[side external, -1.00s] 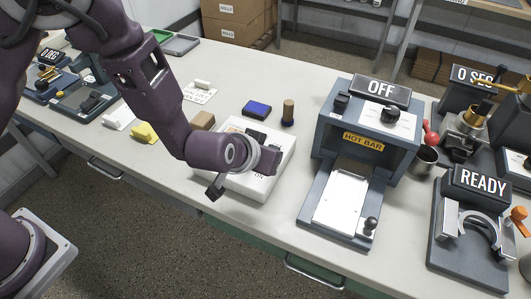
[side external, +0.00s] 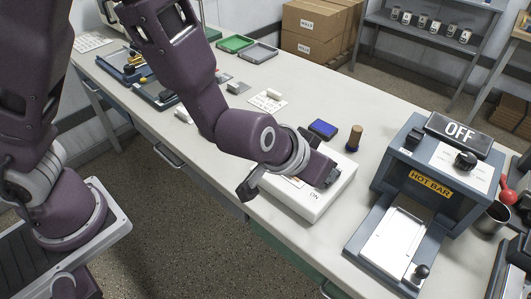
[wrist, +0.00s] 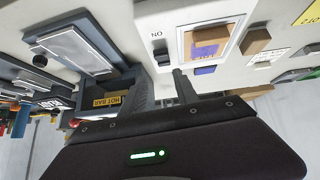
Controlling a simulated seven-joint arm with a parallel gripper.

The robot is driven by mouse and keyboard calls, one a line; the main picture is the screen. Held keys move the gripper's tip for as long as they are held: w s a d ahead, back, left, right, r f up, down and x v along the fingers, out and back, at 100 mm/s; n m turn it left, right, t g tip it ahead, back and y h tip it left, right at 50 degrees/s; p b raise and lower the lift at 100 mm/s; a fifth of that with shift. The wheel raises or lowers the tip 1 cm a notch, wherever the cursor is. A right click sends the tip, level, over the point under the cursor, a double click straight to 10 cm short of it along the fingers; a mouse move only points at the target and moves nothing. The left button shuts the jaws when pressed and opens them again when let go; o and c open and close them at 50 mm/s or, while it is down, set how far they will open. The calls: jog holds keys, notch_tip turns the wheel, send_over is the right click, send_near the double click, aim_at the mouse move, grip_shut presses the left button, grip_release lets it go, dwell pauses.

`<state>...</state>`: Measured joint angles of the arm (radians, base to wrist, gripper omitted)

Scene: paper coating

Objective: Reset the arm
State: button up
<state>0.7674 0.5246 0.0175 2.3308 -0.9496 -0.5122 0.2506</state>
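My gripper (side external: 326,172) is above the white box (side external: 325,205) and hides much of its top in the side view. In the wrist view my gripper (wrist: 165,88) shows two dark fingers with a gap between them and nothing held. The white box (wrist: 160,18) has a label reading ON, a small dark switch (wrist: 160,57) and a panel (wrist: 207,38) with brown and blue patches. I cannot tell from these views how high the fingers are above the box.
The hot bar press (side external: 430,180), its sign reading OFF, stands right of the white box. A blue pad (side external: 323,129) and a brown-handled stamp (side external: 355,138) lie behind it. Green and grey trays (side external: 235,44) are at the far end. Cartons (side external: 312,25) stand on the floor beyond the table.

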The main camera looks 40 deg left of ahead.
jog(key=s+a+r+h, duration=0.1)
jog(key=s+a+r, duration=0.15)
jog(key=r, duration=0.25)
jog(key=s+a+r+g+h, duration=0.1)
jog(key=s+a+r, duration=0.15)
jog(key=r, duration=0.25)
jog(key=s+a+r+h, duration=0.1)
jog(key=s+a+r, duration=0.15)
jog(key=r, duration=0.25)
jog(key=s+a+g+y, duration=0.1)
jog(key=s+a+y, duration=0.2)
jog(key=s+a, duration=1)
jog(key=shift+s+a+r+g+y, duration=0.2)
jog(key=shift+s+g+y, duration=0.15)
jog(key=shift+s, duration=0.65)
